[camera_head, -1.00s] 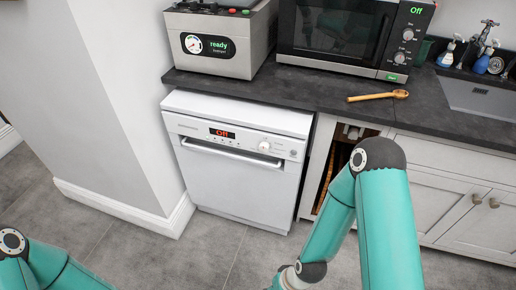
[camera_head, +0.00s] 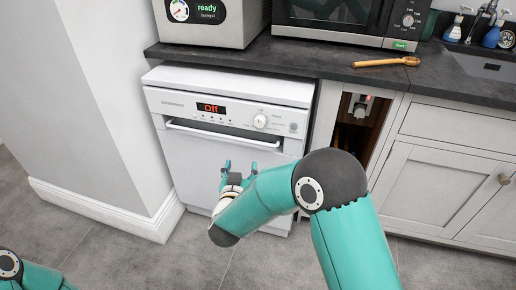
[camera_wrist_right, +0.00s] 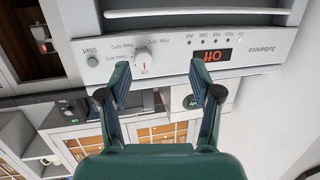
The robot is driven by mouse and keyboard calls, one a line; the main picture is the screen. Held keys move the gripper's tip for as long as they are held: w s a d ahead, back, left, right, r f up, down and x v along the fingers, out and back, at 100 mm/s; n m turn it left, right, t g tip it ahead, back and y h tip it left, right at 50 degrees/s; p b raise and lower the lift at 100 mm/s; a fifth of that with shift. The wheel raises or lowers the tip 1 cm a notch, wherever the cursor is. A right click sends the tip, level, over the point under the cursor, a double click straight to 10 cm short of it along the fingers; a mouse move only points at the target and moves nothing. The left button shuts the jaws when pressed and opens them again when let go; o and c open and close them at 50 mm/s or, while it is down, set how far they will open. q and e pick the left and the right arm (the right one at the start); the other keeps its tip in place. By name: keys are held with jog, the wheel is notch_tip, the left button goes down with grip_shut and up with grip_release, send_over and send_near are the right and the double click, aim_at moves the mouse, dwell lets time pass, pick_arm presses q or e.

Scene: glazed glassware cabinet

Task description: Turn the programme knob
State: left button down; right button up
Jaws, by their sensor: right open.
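The white dishwasher (camera_head: 225,165) has a round pale programme knob (camera_head: 260,121) on the right part of its front panel, right of a display (camera_head: 211,108) reading "Off" in red. In the upside-down right wrist view, the knob (camera_wrist_right: 143,62) and the display (camera_wrist_right: 212,55) show beyond the fingers; the knob is nearer the left finger. My right gripper (camera_head: 239,168) is open and empty in front of the door, below and slightly left of the knob in the head view, apart from it. My left arm shows at the lower left; its gripper is out of view.
A long door handle (camera_head: 222,134) runs below the panel. An open cubby (camera_head: 358,115) lies right of the dishwasher, a white wall left.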

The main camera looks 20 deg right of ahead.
notch_tip(320, 180, up, 4)
jog(key=m+h+b, duration=0.2)
jog(key=h+b, duration=0.1)
jog(key=h, duration=0.1)
pick_arm(q)
notch_tip(320, 180, down, 6)
jog(key=shift+r+b, duration=0.1)
jog(key=shift+b, duration=0.35)
pick_arm(e)
send_near(258, 123)
jog(key=x, duration=0.9)
jog(key=shift+s+d, duration=0.1)
jog(key=c, duration=1.1)
